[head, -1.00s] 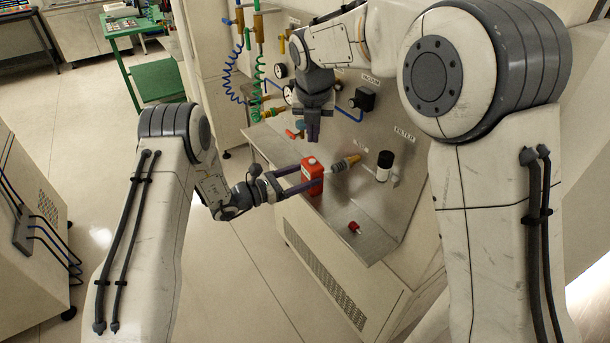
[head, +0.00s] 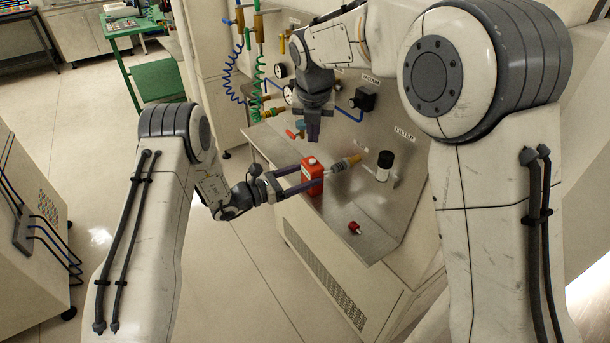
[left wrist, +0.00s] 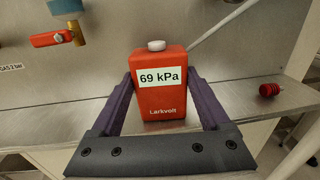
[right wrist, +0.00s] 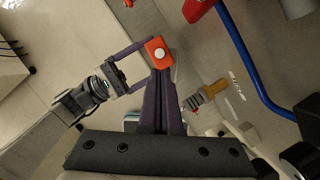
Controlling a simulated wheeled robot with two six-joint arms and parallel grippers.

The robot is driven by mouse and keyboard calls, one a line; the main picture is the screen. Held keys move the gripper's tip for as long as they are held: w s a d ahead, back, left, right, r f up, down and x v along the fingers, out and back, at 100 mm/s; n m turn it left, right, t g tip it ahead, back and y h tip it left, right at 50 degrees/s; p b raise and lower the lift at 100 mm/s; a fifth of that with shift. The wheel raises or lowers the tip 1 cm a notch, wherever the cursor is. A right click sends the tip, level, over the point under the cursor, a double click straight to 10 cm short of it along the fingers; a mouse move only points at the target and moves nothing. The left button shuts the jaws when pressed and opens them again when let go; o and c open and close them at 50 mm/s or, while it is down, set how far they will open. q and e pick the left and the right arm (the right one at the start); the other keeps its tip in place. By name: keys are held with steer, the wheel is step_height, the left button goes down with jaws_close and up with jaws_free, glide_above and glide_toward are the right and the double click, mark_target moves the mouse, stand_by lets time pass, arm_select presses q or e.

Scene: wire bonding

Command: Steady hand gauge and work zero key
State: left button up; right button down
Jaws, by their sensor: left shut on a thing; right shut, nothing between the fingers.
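The hand gauge is a red box (head: 312,174) on the steel shelf. In the left wrist view the gauge (left wrist: 161,104) stands upright, its display reads 69 kPa, and a white round key (left wrist: 156,45) sits on its top. My left gripper (head: 298,181) is shut on the gauge, one finger on each side. My right gripper (head: 313,132) is shut and empty, pointing down above and behind the gauge. In the right wrist view the gauge's top with the white key (right wrist: 160,53) shows just past the closed fingertips (right wrist: 160,78).
A brass fitting (head: 346,163) and a black-capped filter (head: 384,166) are on the panel right of the gauge. A small red cap (head: 354,227) lies on the shelf (head: 340,238) in front. A black knob (head: 362,99) and coiled hoses (head: 259,86) are on the panel.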

steer(key=shift+d, duration=0.1)
steer(key=shift+w+r+n+t+h, duration=0.35)
steer(key=shift+w+n+t, duration=0.15)
steer(key=shift+n+t, duration=0.55)
steer(key=shift+w+r+n+t+h, duration=0.3)
steer(key=shift+w+n+t, duration=0.25)
steer(key=shift+n, duration=0.8)
steer(key=shift+w+r+n+t+h, duration=0.25)
steer(key=shift+w+n+t+h, duration=0.15)
steer(key=shift+n+t, duration=0.65)
steer(key=shift+f, duration=0.1)
glide_above(313, 166)
steer(key=shift+f, duration=4.35)
steer(key=shift+f, duration=0.4)
